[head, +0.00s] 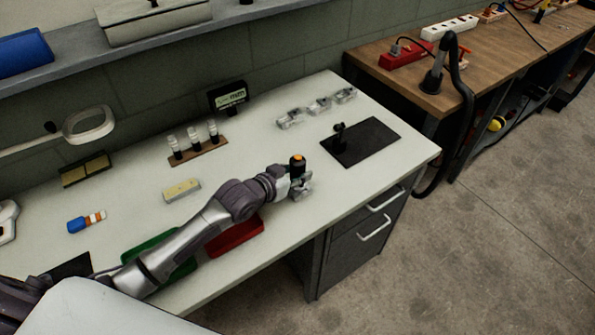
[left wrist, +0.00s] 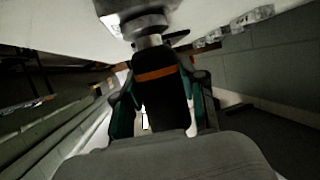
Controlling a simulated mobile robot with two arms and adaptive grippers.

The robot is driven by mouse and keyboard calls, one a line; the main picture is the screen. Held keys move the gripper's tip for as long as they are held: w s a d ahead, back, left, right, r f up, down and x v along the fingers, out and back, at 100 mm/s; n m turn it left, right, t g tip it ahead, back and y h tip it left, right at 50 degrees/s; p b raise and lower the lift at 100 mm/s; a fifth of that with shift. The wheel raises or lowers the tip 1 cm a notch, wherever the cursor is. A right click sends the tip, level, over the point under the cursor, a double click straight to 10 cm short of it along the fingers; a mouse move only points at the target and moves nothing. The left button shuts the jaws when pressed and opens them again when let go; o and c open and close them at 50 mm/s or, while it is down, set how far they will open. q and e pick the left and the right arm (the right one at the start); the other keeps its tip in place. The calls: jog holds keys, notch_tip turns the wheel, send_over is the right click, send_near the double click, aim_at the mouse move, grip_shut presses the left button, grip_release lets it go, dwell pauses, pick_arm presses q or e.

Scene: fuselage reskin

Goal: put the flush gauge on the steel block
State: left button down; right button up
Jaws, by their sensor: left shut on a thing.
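The flush gauge (head: 297,162), a black body with an orange band, is held in my left gripper (head: 291,180) near the front middle of the bench. In the left wrist view the gauge (left wrist: 158,85) sits between the two fingers, and its short metal stem points toward the bench. A silvery metal piece, which looks like the steel block (head: 304,188), is right below the gauge; it also shows at the top of the left wrist view (left wrist: 135,18). The stem end looks close to it, but I cannot tell whether they touch. My right gripper is not in view.
Behind stand a rack with clear-topped pieces (head: 198,148) and several clear blocks (head: 318,105). A black mat (head: 375,140) with a small stand lies to the right. Green (head: 150,250) and red (head: 236,238) trays lie by my left arm. The bench around the gripper is clear.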

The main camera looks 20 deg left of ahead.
pick_arm(q)
jog(key=shift+f, duration=0.15)
jog(key=c, duration=0.7)
grip_release()
jog(key=shift+o, duration=0.2)
jog(key=shift+r, duration=0.2)
jog(key=v, duration=1.2)
jog(key=shift+r, duration=0.1)
